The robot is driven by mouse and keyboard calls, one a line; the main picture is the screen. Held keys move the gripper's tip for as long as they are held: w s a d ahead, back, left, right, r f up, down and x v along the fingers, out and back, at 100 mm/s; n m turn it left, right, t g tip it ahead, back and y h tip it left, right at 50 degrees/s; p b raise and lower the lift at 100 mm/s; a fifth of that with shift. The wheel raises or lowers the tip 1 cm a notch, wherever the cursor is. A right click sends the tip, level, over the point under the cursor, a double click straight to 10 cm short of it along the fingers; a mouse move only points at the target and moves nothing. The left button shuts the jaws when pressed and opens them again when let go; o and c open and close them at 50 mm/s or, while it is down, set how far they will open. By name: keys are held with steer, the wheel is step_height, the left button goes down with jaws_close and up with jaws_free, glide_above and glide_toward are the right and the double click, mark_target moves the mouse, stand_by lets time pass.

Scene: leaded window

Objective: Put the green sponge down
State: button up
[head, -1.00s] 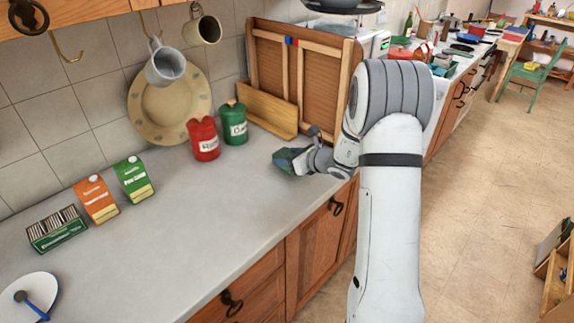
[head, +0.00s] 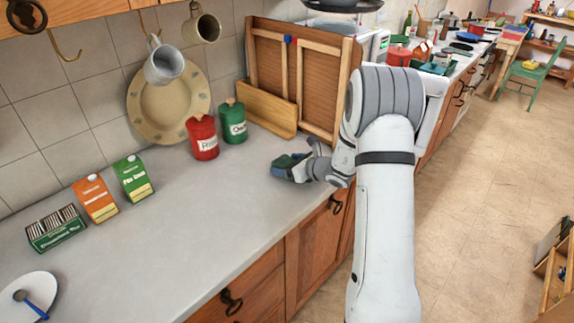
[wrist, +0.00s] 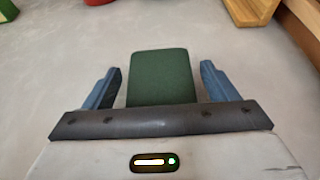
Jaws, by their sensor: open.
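The green sponge (wrist: 160,78) is a dark green block lying between the two blue fingers of my gripper (wrist: 158,85) in the wrist view. A gap shows on each side, so the fingers do not touch it. The gripper is open. In the head view my gripper (head: 290,166) is low over the grey counter (head: 200,220), near its front edge. The sponge (head: 284,161) shows there only partly, mixed with the fingers. It appears to rest on the counter, though its underside is hidden.
A red canister (head: 203,140) and a green canister (head: 233,124) stand behind and left of my gripper. A wooden board (head: 266,108) leans at the back. Cartons (head: 96,198) stand farther left. The counter between is clear.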

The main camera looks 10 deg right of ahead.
steer(key=shift+r, duration=0.1)
steer(key=shift+d+r, duration=0.1)
steer(key=shift+r, duration=0.05)
steer(key=b+v, duration=0.1)
steer(key=v, duration=1)
steer(key=shift+s+d, duration=0.1)
steer(key=shift+s, duration=0.15)
steer(key=s+a+r+n+g, duration=0.35)
steer(key=s+a+n, duration=0.25)
steer(key=s+n, duration=0.2)
steer(key=s+a+r+n+g, duration=0.3)
steer(key=s+a+n+g, duration=0.1)
steer(key=s+a+n, duration=0.3)
steer(key=s+d+r+n+h, duration=0.1)
steer(key=s+d+n+h, duration=0.2)
steer(key=s+n, duration=0.4)
steer(key=s+d+r+n+h, duration=0.1)
steer(key=s+d+n+h, duration=0.2)
steer(key=s+n, duration=0.3)
steer(key=shift+s+d+n+h, duration=0.25)
steer(key=shift+s+n+h, duration=0.15)
steer(key=shift+s+h, duration=0.45)
steer(key=shift+w+g, duration=0.15)
steer(key=shift+g, duration=0.1)
steer(key=shift+c, duration=0.3)
